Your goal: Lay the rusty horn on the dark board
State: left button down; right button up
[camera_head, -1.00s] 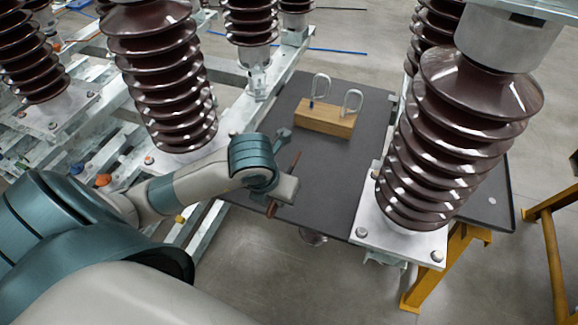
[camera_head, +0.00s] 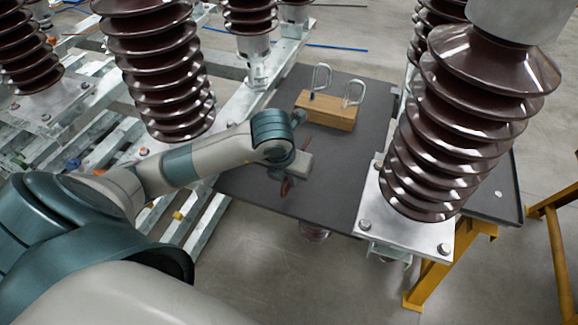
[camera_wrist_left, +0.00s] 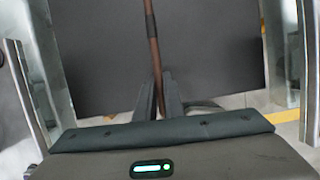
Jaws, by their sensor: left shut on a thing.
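The rusty horn (camera_head: 286,188) is a thin brown rod. My left gripper (camera_head: 288,174) is shut on it, over the front part of the dark board (camera_head: 335,170). The hand hides most of the horn in the head view. In the left wrist view the horn (camera_wrist_left: 153,45) runs up from between the two dark fingers of the left gripper (camera_wrist_left: 160,98), with the dark board (camera_wrist_left: 210,50) behind it. I cannot tell whether the horn touches the board. My right gripper is not in view.
A wooden block (camera_head: 325,112) with two metal loops stands towards the back of the board. Ribbed brown insulators rise at the left (camera_head: 160,75) and right (camera_head: 450,125), close to the board. The board's middle is bare. A yellow stand (camera_head: 432,275) is at the front right.

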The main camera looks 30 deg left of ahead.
aim_at(289, 187)
pick_arm(q)
notch_tip(289, 187, down, 3)
jog(key=shift+f+p, duration=0.15)
jog(key=shift+p, duration=0.25)
jog(key=shift+f, duration=0.35)
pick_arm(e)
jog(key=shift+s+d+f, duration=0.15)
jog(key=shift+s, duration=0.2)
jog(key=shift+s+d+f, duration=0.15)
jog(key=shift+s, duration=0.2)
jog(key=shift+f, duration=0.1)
pick_arm(q)
jog(key=c, duration=1.9)
grip_release()
jog(key=shift+o, duration=0.2)
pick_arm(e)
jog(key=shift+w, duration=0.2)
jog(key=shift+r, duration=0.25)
pick_arm(q)
jog(key=shift+r, duration=0.15)
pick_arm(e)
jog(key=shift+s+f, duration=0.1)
